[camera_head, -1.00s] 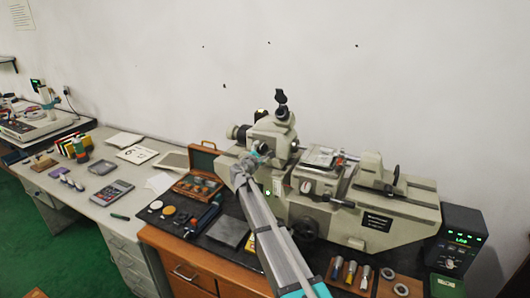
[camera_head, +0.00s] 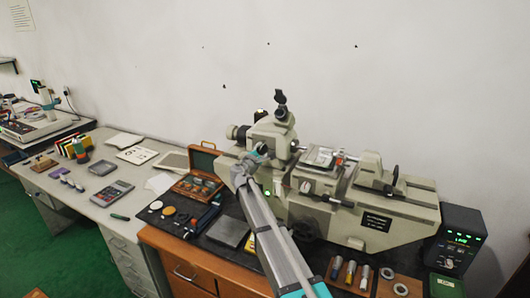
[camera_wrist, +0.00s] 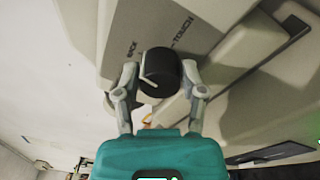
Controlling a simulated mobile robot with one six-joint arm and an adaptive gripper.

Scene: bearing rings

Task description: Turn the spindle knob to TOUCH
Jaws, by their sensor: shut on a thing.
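The spindle knob (camera_wrist: 161,66) is a black cylinder with a white line, on the cream measuring machine (camera_head: 395,231). In the wrist view the white line is on the knob's lower left side. Two labels are printed on the casing above it: one looks like BACK (camera_wrist: 134,34), the other reads TOUCH (camera_wrist: 183,30). My gripper (camera_wrist: 160,74) has one finger on each side of the knob and is shut on it. In the head view my gripper (camera_head: 252,158) is at the machine's left part, and I cannot make out the knob there.
A wooden case (camera_head: 203,146) stands open left of my arm. Several metal pieces lie on the dark mat in front of the machine. A black control box (camera_head: 462,238) with a green display stands at right. The wall is close behind.

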